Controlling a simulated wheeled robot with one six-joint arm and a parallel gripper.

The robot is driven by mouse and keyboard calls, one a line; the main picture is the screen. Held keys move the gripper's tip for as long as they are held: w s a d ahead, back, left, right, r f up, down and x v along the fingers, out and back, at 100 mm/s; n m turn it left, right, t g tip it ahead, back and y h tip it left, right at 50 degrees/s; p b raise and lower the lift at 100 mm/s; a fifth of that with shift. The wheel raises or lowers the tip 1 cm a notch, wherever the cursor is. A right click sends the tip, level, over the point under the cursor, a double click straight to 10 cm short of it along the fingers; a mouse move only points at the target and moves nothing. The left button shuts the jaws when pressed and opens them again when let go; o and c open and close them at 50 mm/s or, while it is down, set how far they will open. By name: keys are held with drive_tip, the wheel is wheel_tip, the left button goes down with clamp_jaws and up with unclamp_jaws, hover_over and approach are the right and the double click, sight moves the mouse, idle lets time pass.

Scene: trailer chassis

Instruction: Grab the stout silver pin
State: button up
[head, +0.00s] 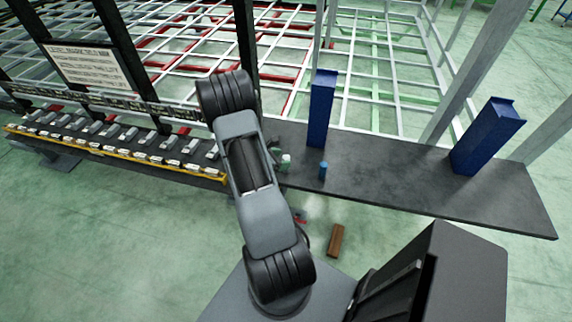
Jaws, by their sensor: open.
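I cannot single out the stout silver pin with certainty. A small pale, rounded piece (286,158) stands on the dark shelf just right of my arm, partly hidden by it; its shape and metal are too small to tell. Several small silver-grey pieces (172,143) sit in a row on the yellow-edged rack (110,158) at the left. My arm rises through the middle of the view, and its links hide what lies behind them. My gripper's fingertips cannot be made out.
The dark shelf (400,185) carries a small blue cylinder (323,170), a tall blue block (321,108) and a leaning blue block (487,136). A brown block (336,240) lies below the shelf. A white sign (88,66) and dark posts stand behind the rack.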

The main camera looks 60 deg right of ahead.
drive_tip(key=shift+w+p+x, duration=0.2)
drive_tip(key=shift+p+x, duration=0.6)
drive_tip(key=shift+x, duration=1.8)
drive_tip(key=shift+f, duration=0.15)
clamp_jaws()
